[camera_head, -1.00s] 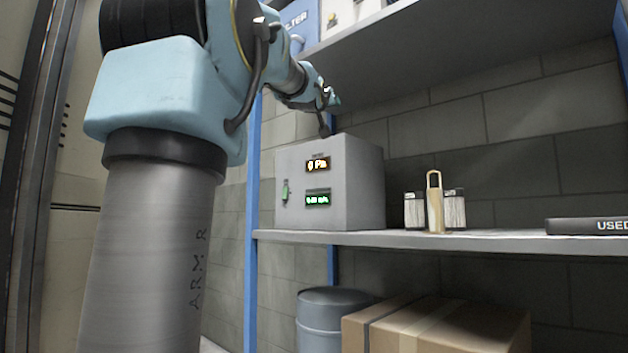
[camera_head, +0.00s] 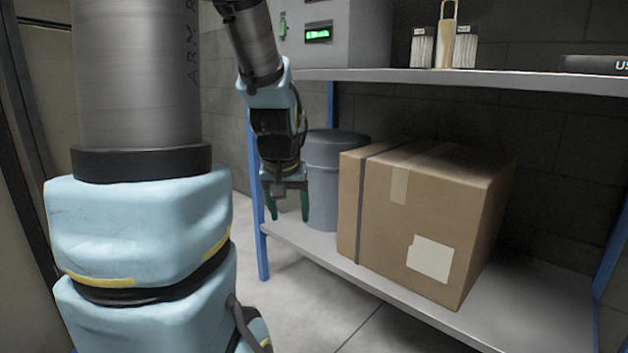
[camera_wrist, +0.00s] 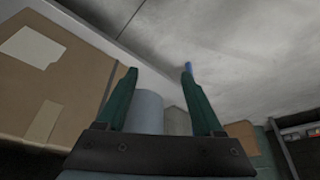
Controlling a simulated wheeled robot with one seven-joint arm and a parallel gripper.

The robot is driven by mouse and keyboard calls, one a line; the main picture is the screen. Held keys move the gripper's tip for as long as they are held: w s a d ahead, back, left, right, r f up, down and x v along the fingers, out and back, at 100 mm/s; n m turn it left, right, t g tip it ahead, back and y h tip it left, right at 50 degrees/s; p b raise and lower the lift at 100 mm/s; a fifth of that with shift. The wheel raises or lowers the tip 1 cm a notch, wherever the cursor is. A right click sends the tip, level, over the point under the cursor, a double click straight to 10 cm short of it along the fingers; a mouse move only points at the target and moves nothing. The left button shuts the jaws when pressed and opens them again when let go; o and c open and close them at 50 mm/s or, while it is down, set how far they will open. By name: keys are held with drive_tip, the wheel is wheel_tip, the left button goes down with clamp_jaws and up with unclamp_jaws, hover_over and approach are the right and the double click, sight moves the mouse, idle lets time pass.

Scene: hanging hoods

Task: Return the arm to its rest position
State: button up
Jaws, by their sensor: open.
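My gripper (camera_head: 288,203) hangs at the end of my blue and grey arm in the head view, fingers pointing down. Its two green fingers are apart with nothing between them. It is in front of the lower shelf, left of the cardboard box and close to the grey drum in the picture. In the wrist view my gripper (camera_wrist: 160,75) also shows both fingers spread and empty, with the floor beyond them.
A cardboard box (camera_head: 415,215) and a grey lidded drum (camera_head: 325,185) stand on the lower shelf (camera_head: 520,325). The upper shelf (camera_head: 500,81) holds a grey meter box (camera_head: 352,35) and small jars (camera_head: 422,48). A blue post (camera_head: 258,200) stands left. Floor (camera_head: 310,300) in front is clear.

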drive_tip(key=s+a+f+g, duration=0.25)
drive_tip(key=s+f, duration=0.35)
drive_tip(key=s, duration=0.4)
wheel_tip(320, 180, up, 38)
drive_tip(key=d+p, duration=0.1)
drive_tip(key=p, duration=3.6)
drive_tip(key=shift+w+p, duration=0.3)
drive_tip(key=shift+p, duration=0.05)
